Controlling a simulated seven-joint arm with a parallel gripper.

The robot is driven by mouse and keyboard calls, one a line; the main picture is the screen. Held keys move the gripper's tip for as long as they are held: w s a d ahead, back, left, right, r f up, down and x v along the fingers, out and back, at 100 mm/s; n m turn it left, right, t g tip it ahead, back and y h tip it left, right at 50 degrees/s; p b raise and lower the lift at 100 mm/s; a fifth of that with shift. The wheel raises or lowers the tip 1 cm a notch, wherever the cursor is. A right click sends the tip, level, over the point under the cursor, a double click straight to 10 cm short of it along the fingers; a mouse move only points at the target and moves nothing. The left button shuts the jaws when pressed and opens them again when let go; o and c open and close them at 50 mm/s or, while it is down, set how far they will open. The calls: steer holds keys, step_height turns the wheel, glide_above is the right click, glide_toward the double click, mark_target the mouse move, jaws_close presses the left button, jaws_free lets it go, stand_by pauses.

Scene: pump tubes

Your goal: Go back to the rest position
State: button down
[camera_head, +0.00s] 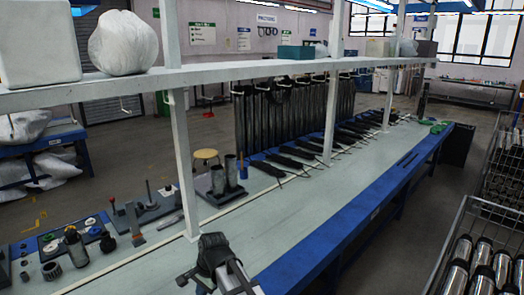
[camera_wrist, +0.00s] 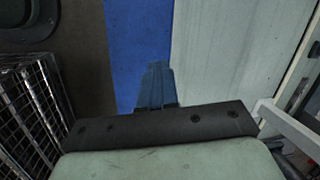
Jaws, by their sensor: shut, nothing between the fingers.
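My gripper (camera_wrist: 157,70) shows in the wrist view as dark fingers pressed together, with nothing between them. It is over the blue front edge (camera_wrist: 135,30) of the workbench, with the pale bench top (camera_wrist: 210,50) to its right. In the head view, part of my arm shows at the bottom centre, above the near part of the bench; the fingertips are hard to make out there. No held object shows in either view.
A white shelf frame (camera_head: 260,75) with upright posts stands along the bench. Dark tubes (camera_head: 290,110) hang behind it, and several dark parts lie on the bench. Small parts on blue trays (camera_head: 70,240) are at left. A wire basket (camera_head: 480,215) with metal cylinders is at right.

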steer(key=s+d+f+n+h, duration=0.15)
steer(key=d+f, duration=0.45)
steer(key=d, duration=0.6)
steer(key=s+d+f+n+h, duration=0.1)
steer(key=d+f+n, duration=0.35)
steer(key=d, duration=0.75)
steer(key=s+d+f+h, duration=0.1)
steer(key=d+f, duration=0.7)
steer(key=d, duration=0.4)
steer(key=s+f+g, duration=0.3)
steer(key=s+f, duration=0.7)
steer(key=s, duration=0.5)
steer(key=s+f+g, duration=0.3)
steer(key=s+f, duration=0.7)
steer(key=s, duration=0.5)
steer(key=shift+s+d+f+g, duration=0.15)
steer(key=shift+d+f+g, duration=0.15)
